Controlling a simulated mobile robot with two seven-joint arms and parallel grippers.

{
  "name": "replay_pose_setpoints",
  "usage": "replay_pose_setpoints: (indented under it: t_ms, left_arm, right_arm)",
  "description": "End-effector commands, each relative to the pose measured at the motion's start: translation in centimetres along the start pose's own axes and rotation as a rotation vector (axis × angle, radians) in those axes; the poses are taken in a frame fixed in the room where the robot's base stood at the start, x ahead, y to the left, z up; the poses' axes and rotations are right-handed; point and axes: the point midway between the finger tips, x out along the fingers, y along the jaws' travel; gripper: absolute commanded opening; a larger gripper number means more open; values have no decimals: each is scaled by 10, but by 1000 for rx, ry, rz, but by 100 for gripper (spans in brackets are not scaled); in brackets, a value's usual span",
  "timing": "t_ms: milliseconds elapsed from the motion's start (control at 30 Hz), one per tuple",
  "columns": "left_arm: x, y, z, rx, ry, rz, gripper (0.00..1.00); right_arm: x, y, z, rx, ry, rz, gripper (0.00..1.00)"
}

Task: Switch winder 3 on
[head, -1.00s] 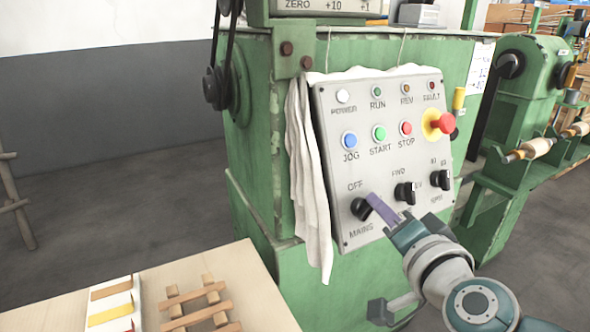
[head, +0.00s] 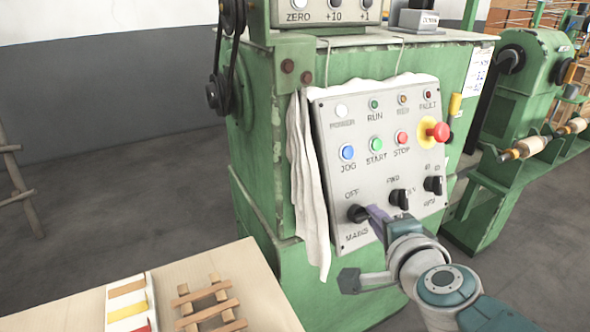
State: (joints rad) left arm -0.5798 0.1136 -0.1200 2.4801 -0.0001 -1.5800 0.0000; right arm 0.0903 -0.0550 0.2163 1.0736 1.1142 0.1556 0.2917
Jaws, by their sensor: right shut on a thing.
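The winder's sloped grey control panel (head: 330,160) is on the front of a green machine cabinet (head: 255,150). Its black MAINS rotary switch (head: 355,213) sits at the lower left, between the words OFF and MAINS. My right gripper (head: 368,213) reaches in from the lower right and is shut on the MAINS switch, with a purple finger against it. The finger and wrist hide part of the knob and the label. The POWER lamp (head: 341,111) looks whitish. My left gripper is out of view.
A red emergency stop (head: 437,131) on a yellow plate juts out at the right. Two more black selectors (head: 399,198) sit beside MAINS. A white cloth (head: 308,190) hangs left of the panel. A wooden table (head: 260,285) is at lower left.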

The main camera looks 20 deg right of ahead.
Motion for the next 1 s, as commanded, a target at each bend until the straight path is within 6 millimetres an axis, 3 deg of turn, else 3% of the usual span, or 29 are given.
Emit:
replay_pose_setpoints:
  t_ms: [400, 433, 700, 1000]
  left_arm:
    - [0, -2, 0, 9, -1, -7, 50]
    - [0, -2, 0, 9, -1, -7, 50]
    - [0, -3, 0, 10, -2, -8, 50]
    - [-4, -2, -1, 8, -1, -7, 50]
  right_arm:
    - [0, 0, 0, 11, 0, 3, 0]
    - [0, 0, 0, 11, 0, 3, 15]
    - [0, 0, 0, 8, 0, 3, 44]
    - [-5, 0, 0, 7, 0, 4, 44]
